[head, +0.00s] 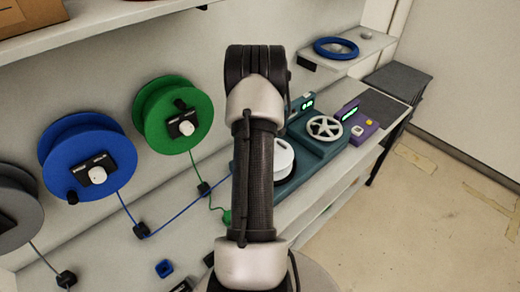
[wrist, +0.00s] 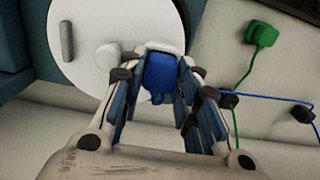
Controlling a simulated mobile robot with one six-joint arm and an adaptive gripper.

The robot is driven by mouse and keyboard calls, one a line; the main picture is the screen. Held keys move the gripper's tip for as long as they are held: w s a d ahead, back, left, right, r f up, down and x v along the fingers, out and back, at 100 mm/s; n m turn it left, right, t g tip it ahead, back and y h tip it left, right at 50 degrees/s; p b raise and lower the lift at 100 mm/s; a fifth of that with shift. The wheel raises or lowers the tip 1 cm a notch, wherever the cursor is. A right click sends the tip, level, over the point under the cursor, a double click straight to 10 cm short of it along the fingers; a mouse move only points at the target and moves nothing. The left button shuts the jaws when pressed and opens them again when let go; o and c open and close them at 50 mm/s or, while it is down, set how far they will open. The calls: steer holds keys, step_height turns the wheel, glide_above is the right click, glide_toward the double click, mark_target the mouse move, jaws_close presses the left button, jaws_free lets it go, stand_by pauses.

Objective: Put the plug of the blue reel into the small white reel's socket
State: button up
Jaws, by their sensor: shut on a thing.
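My gripper (wrist: 160,92) is shut on the blue plug (wrist: 160,72) in the wrist view; my arm hides it in the head view. The small white reel (wrist: 85,38) lies under and ahead of the fingers; part of it shows beside my arm in the head view (head: 285,158). The plug's far end is at a white block at the reel's edge, probably the socket. I cannot tell whether it is inserted or only close. The blue reel (head: 75,150) hangs on the wall; its blue cord (head: 185,215) runs through a black clip towards my arm.
Green (head: 150,112) and grey (head: 15,215) reels hang beside the blue one. The green plug (wrist: 262,33) lies right of my gripper, its cord near the blue one. A teal unit (head: 320,150) and purple box (head: 358,125) stand on the bench. A shelf overhangs the wall reels.

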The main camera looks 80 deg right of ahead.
steer(key=o, duration=1)
steer(key=o, duration=0.4)
step_height(320, 180, up, 9)
steer(key=p, duration=0.5)
steer(key=shift+p, duration=0.3)
stand_by(0.6)
